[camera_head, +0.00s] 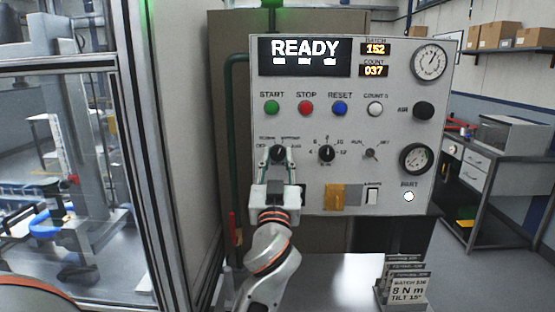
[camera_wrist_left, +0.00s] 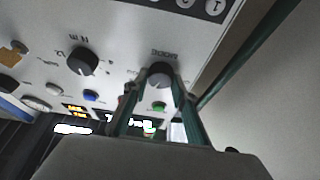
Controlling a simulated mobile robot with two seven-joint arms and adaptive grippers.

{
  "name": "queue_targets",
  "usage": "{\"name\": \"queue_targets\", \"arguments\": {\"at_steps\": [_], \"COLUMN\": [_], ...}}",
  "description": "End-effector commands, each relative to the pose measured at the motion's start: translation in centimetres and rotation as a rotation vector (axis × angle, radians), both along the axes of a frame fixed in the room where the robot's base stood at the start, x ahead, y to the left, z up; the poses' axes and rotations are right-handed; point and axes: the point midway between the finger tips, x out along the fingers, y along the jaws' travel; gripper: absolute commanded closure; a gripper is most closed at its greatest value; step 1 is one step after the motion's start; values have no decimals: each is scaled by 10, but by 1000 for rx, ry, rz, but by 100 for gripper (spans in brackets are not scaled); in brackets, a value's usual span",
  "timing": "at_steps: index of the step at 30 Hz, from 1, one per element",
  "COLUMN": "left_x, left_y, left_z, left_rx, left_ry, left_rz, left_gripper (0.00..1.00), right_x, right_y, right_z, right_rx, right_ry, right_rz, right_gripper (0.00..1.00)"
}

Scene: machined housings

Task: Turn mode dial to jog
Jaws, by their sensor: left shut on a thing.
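The mode dial (camera_head: 277,154) is a black knob at the left of the lower row on the grey control panel (camera_head: 300,133). My left gripper (camera_head: 278,157) reaches up from below and is shut on the mode dial. In the left wrist view the dial (camera_wrist_left: 159,73) shows between the two fingertips (camera_wrist_left: 160,84), with the word MODE beside it. Small position labels surround the dial; the fingers and the small print make its pointed position unclear. My right gripper is not in view.
A second black dial (camera_head: 327,153) sits just right of the mode dial. Above are green, red, blue and white buttons (camera_head: 340,108) and a display reading READY (camera_head: 305,48). A card holder (camera_head: 402,284) stands on the bench below. A glazed machine frame (camera_head: 150,150) is at the left.

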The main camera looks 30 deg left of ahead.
Motion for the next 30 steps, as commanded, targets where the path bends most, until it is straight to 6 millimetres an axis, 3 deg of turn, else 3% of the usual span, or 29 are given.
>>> {"name": "queue_targets", "arguments": {"at_steps": [30], "left_x": [-2], "left_y": [3], "left_z": [2], "left_rx": [595], "left_ry": [362], "left_rz": [1], "left_gripper": [95], "right_x": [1], "right_y": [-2], "right_z": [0], "right_rx": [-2], "right_ry": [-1], "right_rz": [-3], "right_gripper": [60]}}
